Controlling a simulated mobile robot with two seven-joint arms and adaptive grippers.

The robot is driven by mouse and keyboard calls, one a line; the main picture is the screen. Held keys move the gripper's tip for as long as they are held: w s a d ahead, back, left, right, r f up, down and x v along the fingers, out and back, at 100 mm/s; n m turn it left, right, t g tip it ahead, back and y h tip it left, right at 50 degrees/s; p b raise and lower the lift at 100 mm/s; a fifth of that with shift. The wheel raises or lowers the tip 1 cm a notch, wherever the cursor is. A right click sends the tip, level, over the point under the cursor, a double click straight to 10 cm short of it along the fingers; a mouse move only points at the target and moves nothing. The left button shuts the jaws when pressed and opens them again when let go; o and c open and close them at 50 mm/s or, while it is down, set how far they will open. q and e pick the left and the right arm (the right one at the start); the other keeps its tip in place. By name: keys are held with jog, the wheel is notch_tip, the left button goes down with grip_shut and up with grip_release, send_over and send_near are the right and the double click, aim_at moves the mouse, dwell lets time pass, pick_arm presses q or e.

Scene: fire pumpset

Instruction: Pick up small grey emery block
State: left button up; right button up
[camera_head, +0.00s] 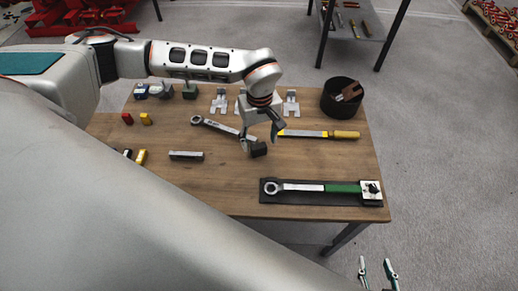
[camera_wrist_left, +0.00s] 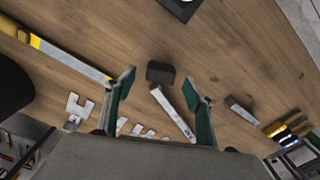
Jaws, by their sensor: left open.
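A small dark grey block (camera_head: 258,150), which looks like the emery block, lies on the wooden table near its middle. My left gripper (camera_head: 261,142) is over it, pointing down, with its fingers apart and nothing held. In the left wrist view the block (camera_wrist_left: 160,72) shows in line with the gap between the open fingers (camera_wrist_left: 160,79), apart from both. Whether the fingertips are level with it I cannot tell. My right gripper (camera_head: 377,270) is at the bottom right edge, off the table, with its fingers apart and empty.
A wrench (camera_head: 215,126) lies close to the block. A yellow-handled file (camera_head: 305,133) is to its right, a grey bar (camera_head: 186,156) to its left. A torque wrench in a black tray (camera_head: 270,198) lies in front; a black bin (camera_head: 340,101) stands at the back right.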

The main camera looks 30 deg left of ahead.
aim_at(259, 146)
pick_arm(q)
jog(key=f, duration=0.4)
jog(key=shift+a, duration=0.2)
jog(key=shift+f, duration=0.2)
jog(key=c, duration=1.4)
jog(key=shift+o, duration=0.2)
jog(key=shift+r, duration=0.1)
notch_tip(259, 146, up, 20)
jog(key=p, duration=0.1)
jog(key=shift+p, duration=0.4)
